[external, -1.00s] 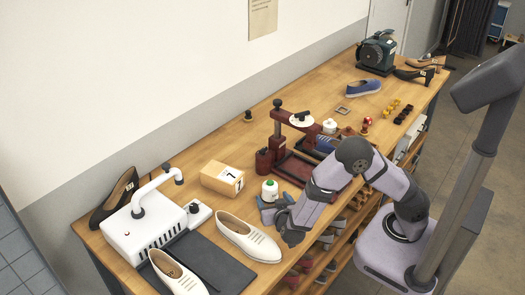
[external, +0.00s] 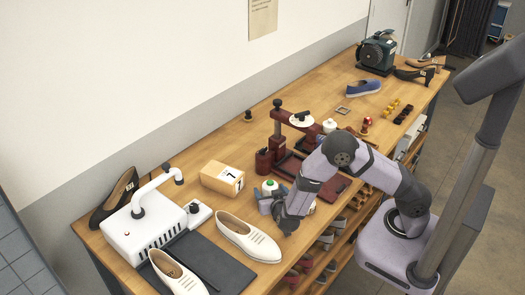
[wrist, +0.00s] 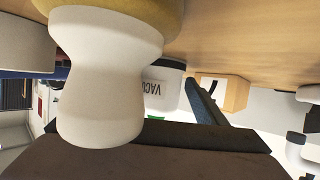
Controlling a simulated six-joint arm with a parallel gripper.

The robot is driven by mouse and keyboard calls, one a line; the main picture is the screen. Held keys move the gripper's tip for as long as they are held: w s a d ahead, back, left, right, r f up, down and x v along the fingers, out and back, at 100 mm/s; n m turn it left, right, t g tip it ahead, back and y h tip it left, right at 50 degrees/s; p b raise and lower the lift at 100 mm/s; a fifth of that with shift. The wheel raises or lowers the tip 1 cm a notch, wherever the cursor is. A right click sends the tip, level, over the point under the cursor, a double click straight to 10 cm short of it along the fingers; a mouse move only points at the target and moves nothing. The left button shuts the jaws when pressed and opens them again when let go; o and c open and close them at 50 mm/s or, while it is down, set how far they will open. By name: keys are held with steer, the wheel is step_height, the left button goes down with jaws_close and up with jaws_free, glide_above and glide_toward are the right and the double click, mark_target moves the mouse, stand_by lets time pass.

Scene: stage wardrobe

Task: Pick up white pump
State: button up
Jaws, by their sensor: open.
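A small white jar with a green top (external: 269,187) stands on the bench, right by my gripper (external: 274,204), which partly covers it. My gripper is open and low over the bench's front side. In the wrist view, which looks upside down, a waisted white body with a tan base (wrist: 105,75) fills the near left. Behind it is a white cylinder lettered "VACU" (wrist: 165,88), partly hidden. A blue-grey finger (wrist: 205,105) shows to its right. I cannot tell which of these white things is the pump, or whether the fingers touch either.
A tan box marked 7 (external: 222,179) stands left of the jar. A dark red press (external: 290,150) is close behind. White shoes (external: 248,237) and a white machine (external: 145,230) are at the left. The bench's front edge is near my gripper.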

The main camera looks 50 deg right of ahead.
steer(key=c, duration=1.4)
steer(key=shift+r, duration=0.15)
